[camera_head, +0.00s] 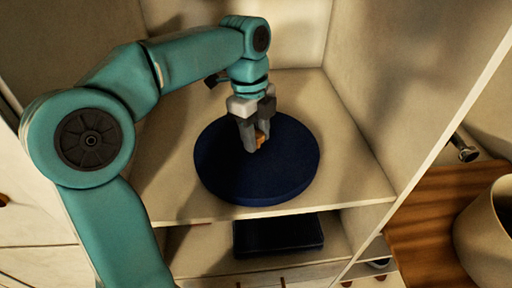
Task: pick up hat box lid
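The hat box lid (222,172) is a dark blue round disc on the shelf in the middle of the head view. A small orange-brown handle (261,138) shows near its centre. My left gripper (257,142) reaches down over the lid, with its grey fingers on either side of the handle. I cannot tell whether the fingers press on the handle, as the near finger hides part of it. The lid looks level, and whether a box is under it is hard to see. My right gripper is not in view.
The pale shelf (350,185) has walls at the back and on both sides, with free room right of the lid. A dark flat box (278,234) lies on the level below. A cream round container (485,240) stands on a wooden surface at the right.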

